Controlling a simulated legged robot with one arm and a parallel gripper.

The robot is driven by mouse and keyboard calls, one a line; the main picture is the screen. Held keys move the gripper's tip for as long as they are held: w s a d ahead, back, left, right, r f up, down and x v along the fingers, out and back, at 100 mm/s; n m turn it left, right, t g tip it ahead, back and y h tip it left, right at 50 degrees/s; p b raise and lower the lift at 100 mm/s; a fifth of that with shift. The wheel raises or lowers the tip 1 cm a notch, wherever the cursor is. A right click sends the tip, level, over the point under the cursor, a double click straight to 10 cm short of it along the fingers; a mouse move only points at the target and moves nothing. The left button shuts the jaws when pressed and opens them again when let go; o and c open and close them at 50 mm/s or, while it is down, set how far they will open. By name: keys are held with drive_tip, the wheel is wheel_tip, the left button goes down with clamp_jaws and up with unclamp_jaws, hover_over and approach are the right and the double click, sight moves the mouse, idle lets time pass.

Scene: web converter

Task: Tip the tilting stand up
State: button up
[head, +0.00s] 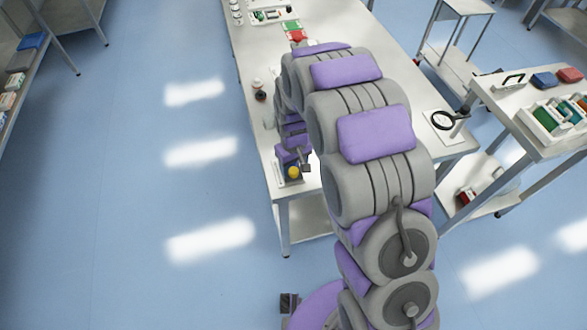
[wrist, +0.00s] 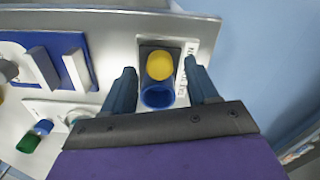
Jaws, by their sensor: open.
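What looks like the tilting stand is a small dark plate (wrist: 147,45) carrying a round yellow part (wrist: 160,66) and a blue ring-like cup (wrist: 157,97). It is on the bench near an edge, and a white label strip (wrist: 181,82) is beside it. My gripper (wrist: 159,66) is open, with one finger on each side of the yellow and blue parts and nothing held. I cannot tell how far above them it is, or the stand's exact tilt. In the head view the yellow part (head: 293,172) shows at the bench's near left corner, beside my gripper (head: 305,166).
In the wrist view, a blue panel with light upright bars (wrist: 60,65) is at left, and green and blue cylinders (wrist: 32,138) are lower left. My arm hides much of the long bench (head: 250,45). A side table (head: 520,105) is at right. Blue floor is clear at left.

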drive_tip(key=shift+f, duration=0.65)
drive_tip(key=shift+c, duration=0.4)
clamp_jaws()
